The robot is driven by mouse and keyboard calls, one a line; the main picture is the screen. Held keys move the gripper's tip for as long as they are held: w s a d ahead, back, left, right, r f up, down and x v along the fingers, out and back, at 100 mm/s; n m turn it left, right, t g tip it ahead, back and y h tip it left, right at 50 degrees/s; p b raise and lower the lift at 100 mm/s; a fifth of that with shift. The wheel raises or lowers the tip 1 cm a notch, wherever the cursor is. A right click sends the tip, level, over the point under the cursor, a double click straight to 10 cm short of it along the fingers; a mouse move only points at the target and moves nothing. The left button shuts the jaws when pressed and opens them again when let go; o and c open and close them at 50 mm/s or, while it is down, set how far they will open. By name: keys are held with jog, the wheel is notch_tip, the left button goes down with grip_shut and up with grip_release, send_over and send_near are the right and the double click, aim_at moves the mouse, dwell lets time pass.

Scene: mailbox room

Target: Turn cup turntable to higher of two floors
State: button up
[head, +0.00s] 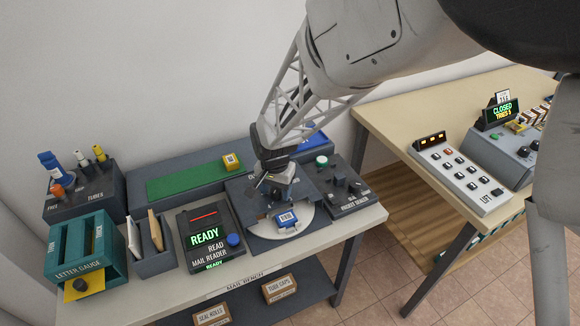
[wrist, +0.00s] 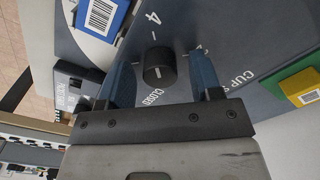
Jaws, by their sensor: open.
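The cup turntable is a dark grey unit on the mail bench, with a pale round disc (head: 304,216); the disc's edge also shows at the upper left of the wrist view. A blue block with a white barcode label (head: 286,218) lies on the disc and also shows in the wrist view (wrist: 101,17). A black knob (wrist: 159,66) sits on the unit's face, between a printed "4" and the word "CLOSED". Its exact pointing is unclear. My gripper (head: 270,190) is open. In the wrist view its blue fingers (wrist: 162,75) stand on either side of the knob, apparently apart from it.
A green strip with a yellow block (head: 231,162) lies behind. The right table holds a keypad marked LIFT (head: 460,170) and a display reading CLOSED (head: 502,111).

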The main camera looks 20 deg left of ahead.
aim_at(278, 190)
jog(key=shift+r, duration=0.15)
jog(key=shift+r, duration=3.75)
jog(key=shift+d, duration=0.1)
jog(key=shift+w+d+r, duration=0.1)
jog(key=shift+d+r, duration=0.1)
jog(key=shift+d, duration=0.05)
jog(key=s+d+r, duration=0.1)
jog(key=d+r, duration=0.3)
jog(key=d, duration=0.4)
jog(key=s+d+r+t, duration=0.1)
jog(key=d+r, duration=0.3)
jog(key=d, duration=0.4)
jog(key=s+d+r, duration=0.2)
jog(key=d+r, duration=0.2)
jog(key=d, duration=0.5)
jog(key=s+d+r+t, duration=0.1)
jog(key=s+d+r, duration=0.2)
jog(key=s+d, duration=1.2)
jog(key=shift+d+t, duration=0.3)
jog(key=shift+d, duration=0.6)
